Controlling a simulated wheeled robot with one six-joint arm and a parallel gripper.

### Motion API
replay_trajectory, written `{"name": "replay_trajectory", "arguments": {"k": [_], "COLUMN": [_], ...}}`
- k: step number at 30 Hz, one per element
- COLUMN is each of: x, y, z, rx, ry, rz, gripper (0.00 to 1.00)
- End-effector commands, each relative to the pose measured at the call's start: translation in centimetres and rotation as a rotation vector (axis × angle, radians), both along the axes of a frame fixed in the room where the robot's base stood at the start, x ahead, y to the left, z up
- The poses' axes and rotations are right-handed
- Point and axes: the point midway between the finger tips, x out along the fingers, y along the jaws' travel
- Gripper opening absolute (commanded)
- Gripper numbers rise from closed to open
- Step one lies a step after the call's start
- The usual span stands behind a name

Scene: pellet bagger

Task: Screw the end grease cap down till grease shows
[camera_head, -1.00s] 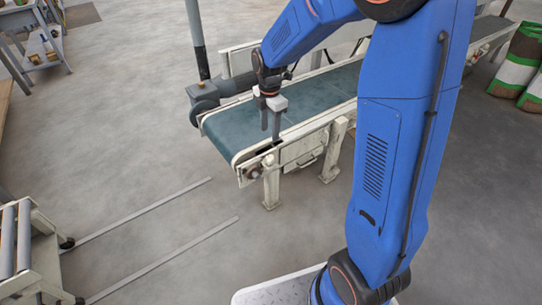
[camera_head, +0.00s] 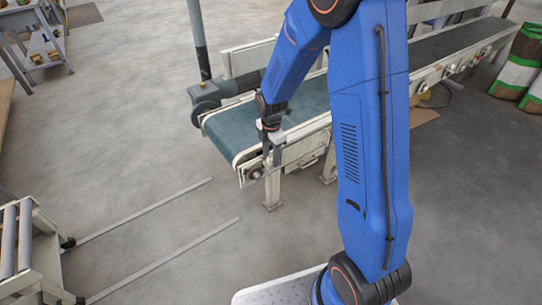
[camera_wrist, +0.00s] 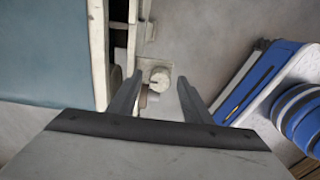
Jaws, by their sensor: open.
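The grease cap is a small round pale knob (camera_wrist: 160,77) with a dark notch, at the near end of the conveyor's side frame. In the wrist view it shows between the two fingertips of my gripper (camera_wrist: 159,84), with gaps on both sides. My gripper is open, points down and holds nothing. In the head view my gripper (camera_head: 270,158) is at the conveyor's front corner, beside the dark round end bearing (camera_head: 255,173). The cap itself is too small to make out there. I cannot tell how far the fingertips are above it. No grease can be made out.
The conveyor's green belt (camera_head: 232,130) and pale side frame (camera_head: 305,130) lie close to my gripper. A grey motor (camera_head: 207,96) sits on its far side. A roller stand (camera_head: 30,250) is at the lower left.

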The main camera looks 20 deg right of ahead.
Motion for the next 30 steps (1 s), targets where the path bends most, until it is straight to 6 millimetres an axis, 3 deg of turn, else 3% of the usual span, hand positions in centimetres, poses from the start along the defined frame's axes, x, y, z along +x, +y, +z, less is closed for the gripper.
{"name": "replay_trajectory", "arguments": {"k": [7,12,22,30], "x": [0.0,0.0,0.01,0.01], "y": [0.0,0.0,0.0,0.0], "z": [-0.05,-0.04,-0.03,-0.02], "rx": [0.0,0.0,0.0,0.0], "ry": [0.0,0.0,0.0,0.0], "rz": [0.0,0.0,-0.029,-0.176], "gripper": [0.45,0.04,0.04,0.04]}}
